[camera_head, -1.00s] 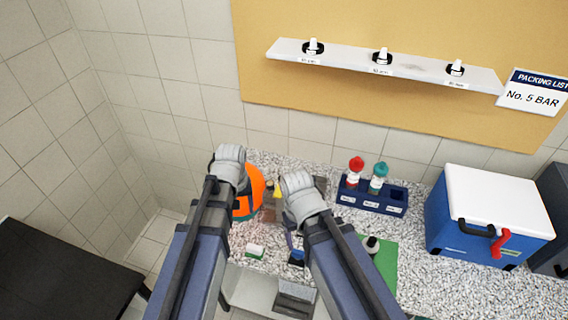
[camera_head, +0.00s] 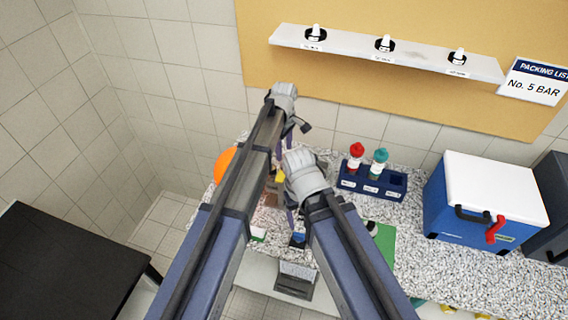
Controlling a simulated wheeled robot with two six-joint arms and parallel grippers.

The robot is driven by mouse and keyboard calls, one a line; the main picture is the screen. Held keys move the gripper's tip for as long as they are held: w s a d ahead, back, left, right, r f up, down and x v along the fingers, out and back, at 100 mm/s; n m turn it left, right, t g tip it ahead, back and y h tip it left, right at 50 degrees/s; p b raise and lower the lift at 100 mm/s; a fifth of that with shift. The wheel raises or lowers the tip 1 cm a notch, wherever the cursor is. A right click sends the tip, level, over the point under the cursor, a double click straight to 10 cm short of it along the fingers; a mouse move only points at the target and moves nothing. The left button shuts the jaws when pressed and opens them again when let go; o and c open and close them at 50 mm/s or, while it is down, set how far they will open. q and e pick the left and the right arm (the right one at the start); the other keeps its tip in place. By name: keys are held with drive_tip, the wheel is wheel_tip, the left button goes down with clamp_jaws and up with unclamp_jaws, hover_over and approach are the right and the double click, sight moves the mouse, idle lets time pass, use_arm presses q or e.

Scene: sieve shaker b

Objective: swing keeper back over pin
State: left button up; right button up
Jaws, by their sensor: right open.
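A round orange body (camera_head: 224,164), perhaps part of the sieve shaker, shows at the left on the speckled counter, mostly behind my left arm. A small yellow piece (camera_head: 280,177) shows between my arms; I cannot tell what it is. The keeper and the pin cannot be made out. My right gripper (camera_head: 291,218) points down over the counter just right of the yellow piece and is open, its fingers partly hidden. My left gripper (camera_head: 294,127) is raised higher and farther back, in front of the tiled wall; its fingers are too hidden to read.
A blue rack (camera_head: 372,188) holds a red-topped bottle (camera_head: 356,155) and a teal-topped bottle (camera_head: 378,162). A blue cooler (camera_head: 470,230) with a white lid stands at the right. A green mat (camera_head: 385,245) lies in front of the rack. A shelf (camera_head: 425,60) is above.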

sight(282, 171)
use_arm(q)
wheel_tip(282, 171, down, 7)
drive_tip(key=b, duration=0.7)
drive_tip(key=shift+f, duration=0.2)
drive_tip(key=shift+c, duration=0.3)
clamp_jaws()
